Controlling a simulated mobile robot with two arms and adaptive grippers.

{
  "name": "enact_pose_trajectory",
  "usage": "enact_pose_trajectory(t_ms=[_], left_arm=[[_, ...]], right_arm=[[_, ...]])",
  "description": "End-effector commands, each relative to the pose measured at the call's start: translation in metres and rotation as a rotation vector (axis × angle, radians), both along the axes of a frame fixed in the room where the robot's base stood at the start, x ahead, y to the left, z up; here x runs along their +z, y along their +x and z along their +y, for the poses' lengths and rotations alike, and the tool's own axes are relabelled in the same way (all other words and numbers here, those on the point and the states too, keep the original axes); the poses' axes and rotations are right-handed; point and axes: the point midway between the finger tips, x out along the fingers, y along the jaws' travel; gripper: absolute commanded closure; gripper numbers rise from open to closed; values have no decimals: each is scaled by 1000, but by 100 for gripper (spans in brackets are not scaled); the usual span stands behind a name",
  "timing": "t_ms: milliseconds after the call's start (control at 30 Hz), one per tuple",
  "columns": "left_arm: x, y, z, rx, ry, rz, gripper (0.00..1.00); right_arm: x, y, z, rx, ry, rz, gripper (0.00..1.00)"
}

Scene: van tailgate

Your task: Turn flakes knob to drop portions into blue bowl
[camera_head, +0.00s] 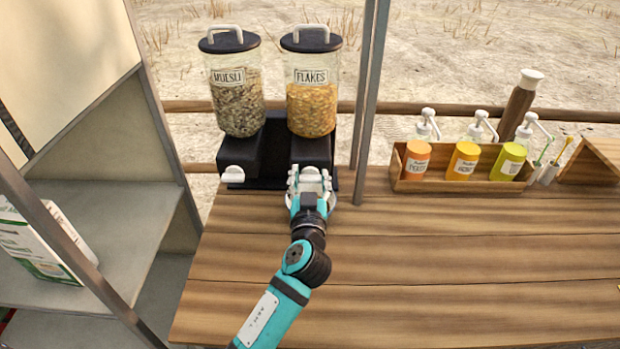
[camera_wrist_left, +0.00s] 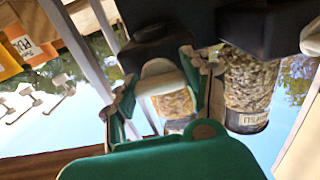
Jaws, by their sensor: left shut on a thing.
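The flakes dispenser (camera_head: 311,100) is a clear jar of golden flakes with a dark lid, standing on a black base at the back of the wooden counter. Its white knob (camera_wrist_left: 158,77) is on the front of the base. My left gripper (camera_head: 311,178) is at this knob, its fingers shut on it from both sides; in the left wrist view the gripper (camera_wrist_left: 160,85) shows one finger on each side of the knob. In the head view the fingers largely cover the knob. My right gripper is not in view.
The muesli dispenser (camera_head: 236,95) stands close on the left, with its own white knob (camera_head: 233,174). A metal post (camera_head: 368,90) rises just right of the flakes jar. A wooden box (camera_head: 409,180) of sauce bottles stands farther right. The counter's front (camera_head: 450,290) is clear.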

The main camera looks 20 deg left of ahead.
Motion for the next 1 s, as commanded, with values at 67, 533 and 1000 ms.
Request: enact_pose_trajectory(t_ms=[67, 533, 1000], left_arm=[[0, 0, 0, 0, 0, 0, 84], [0, 0, 0, 1, 146, 42, 84], [1, 0, 0, 0, 562, 160, 84]], right_arm=[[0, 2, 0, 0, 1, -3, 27], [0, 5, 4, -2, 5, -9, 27], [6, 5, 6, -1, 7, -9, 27]])
